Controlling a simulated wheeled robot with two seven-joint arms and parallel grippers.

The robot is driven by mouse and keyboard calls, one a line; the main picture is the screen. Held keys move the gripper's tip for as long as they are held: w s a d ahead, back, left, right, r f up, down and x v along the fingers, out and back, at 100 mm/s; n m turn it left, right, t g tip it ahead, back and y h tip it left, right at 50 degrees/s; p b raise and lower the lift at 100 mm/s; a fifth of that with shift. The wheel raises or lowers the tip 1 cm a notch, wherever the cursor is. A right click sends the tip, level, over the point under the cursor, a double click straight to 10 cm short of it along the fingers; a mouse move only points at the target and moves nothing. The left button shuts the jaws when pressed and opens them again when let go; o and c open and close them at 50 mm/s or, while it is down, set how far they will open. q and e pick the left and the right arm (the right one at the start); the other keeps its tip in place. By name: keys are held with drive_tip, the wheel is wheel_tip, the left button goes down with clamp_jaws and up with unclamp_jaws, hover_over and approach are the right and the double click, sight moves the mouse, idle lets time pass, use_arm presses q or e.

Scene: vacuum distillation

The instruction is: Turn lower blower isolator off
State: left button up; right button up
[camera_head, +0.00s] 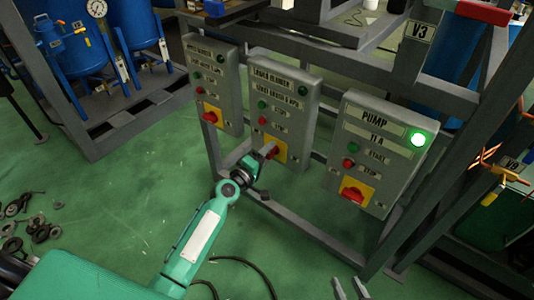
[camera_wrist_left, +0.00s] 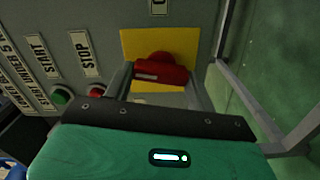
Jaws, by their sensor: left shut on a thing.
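The middle control box (camera_head: 283,90) carries a blurred label that seems to read lower blower. Its isolator is a red rotary handle (camera_wrist_left: 162,67) on a yellow plate (camera_head: 281,150). My left gripper (camera_head: 268,152) is at this handle, shut on it, with a finger on either side in the left wrist view. The gripper hides part of the handle in the head view. The box's indicator lamp (camera_head: 303,91) looks dark green and unlit. My right gripper (camera_head: 350,289) shows only as two separated fingertips at the bottom edge, open and empty.
A similar box (camera_head: 212,75) with a red isolator stands left. The pump box (camera_head: 382,150) on the right has a lit green lamp (camera_head: 418,139). Start (camera_wrist_left: 61,95) and stop buttons (camera_wrist_left: 96,92) sit beside my left gripper. Grey frame bars surround the boxes; green floor lies in front.

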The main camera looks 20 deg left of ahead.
use_arm(q)
drive_tip(key=shift+n, duration=1.1)
use_arm(e)
drive_tip(key=shift+d+f, duration=0.1)
drive_tip(key=shift+d, duration=0.05)
use_arm(q)
drive_tip(key=shift+f, duration=0.1)
drive_tip(key=o, duration=1)
drive_tip(key=shift+s, duration=0.1)
drive_tip(key=v, duration=1.3)
drive_tip(key=shift+s+a+b, duration=0.15)
drive_tip(key=shift+s+b, duration=0.15)
drive_tip(key=shift+b, duration=0.1)
use_arm(e)
drive_tip(key=shift+a+r+t+y, duration=0.2)
drive_tip(key=shift+a+t, duration=0.05)
drive_tip(key=shift+a, duration=0.15)
drive_tip(key=shift+a+r+t+y, duration=0.15)
drive_tip(key=shift+a+t+y, duration=0.1)
drive_tip(key=shift+a, duration=0.15)
